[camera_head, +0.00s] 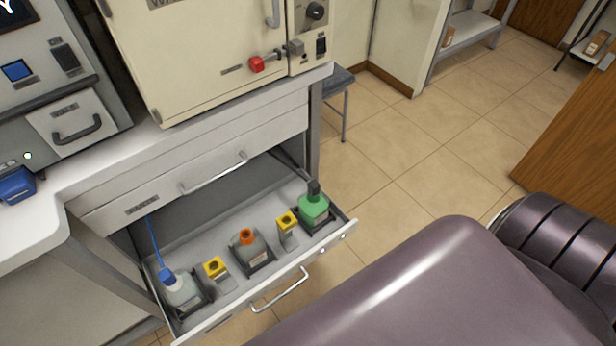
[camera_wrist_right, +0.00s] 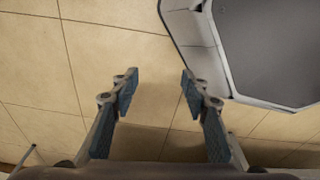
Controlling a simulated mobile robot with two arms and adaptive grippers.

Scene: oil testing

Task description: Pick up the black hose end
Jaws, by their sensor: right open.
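In the head view, a green bottle (camera_head: 314,208) stands in the right end of an open drawer. A black piece (camera_head: 314,188) sits upright on its top, and a thin dark line runs from near it toward the drawer's back. I cannot tell whether this line is a hose or part of the drawer. My right gripper (camera_wrist_right: 157,84) shows in the right wrist view, open and empty, with tiled floor behind its fingers. The right gripper's fingers do not show in the head view. My left gripper is not in view.
The drawer (camera_head: 225,321) also holds a blue-topped bottle (camera_head: 184,293) with a blue hose (camera_head: 154,243), an orange-topped bottle (camera_head: 247,251) and two yellow-topped containers (camera_head: 216,274). A cream cabinet (camera_head: 205,50) stands above. Tiled floor (camera_head: 410,170) is clear right of the drawer.

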